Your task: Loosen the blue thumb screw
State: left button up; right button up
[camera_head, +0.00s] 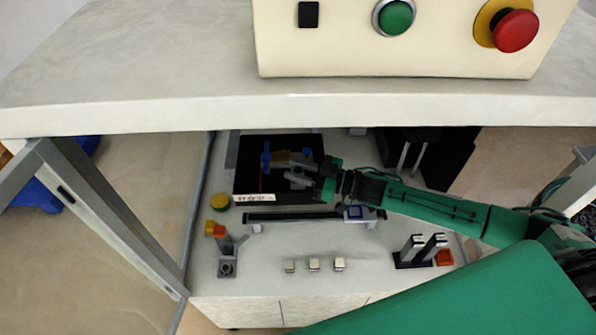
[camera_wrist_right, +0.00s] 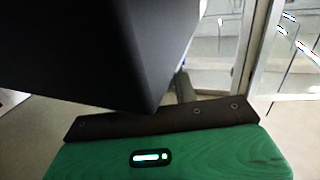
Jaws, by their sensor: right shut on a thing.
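A small blue thumb screw (camera_head: 266,158) shows over the black plate (camera_head: 250,180) inside the bay, beside a tan-brown piece (camera_head: 282,157). A second small blue part (camera_head: 307,152) shows just to the right. My right gripper (camera_head: 287,167) reaches in from the right, its grey fingers at this cluster. It is shut on what looks like the blue thumb screw; the fingers and their small size hide the exact contact. The right wrist view shows no screw or fingertips, only a large dark surface (camera_wrist_right: 90,50) above the green housing. My left gripper is not in view.
A thick pale shelf (camera_head: 150,85) overhangs the bay and carries a control box with a red button (camera_head: 515,30). An open framed door (camera_head: 110,215) stands at left. A dark rail (camera_head: 290,215), an orange-topped post (camera_head: 215,230) and several small silver blocks (camera_head: 314,264) stand nearer.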

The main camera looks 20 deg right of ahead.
jog(key=shift+w+n+g+y+b, duration=0.1)
jog(key=shift+n+g+y+b, duration=0.5)
jog(key=shift+n+g, duration=0.75)
jog(key=shift+n+g+y+b, duration=0.35)
jog(key=shift+n+g+y, duration=0.5)
jog(key=shift+g, duration=0.9)
jog(key=shift+r+n+g, duration=0.1)
jog(key=shift+n+g, duration=0.2)
jog(key=shift+g, duration=0.2)
jog(key=o, duration=0.9)
jog(key=shift+o, duration=0.2)
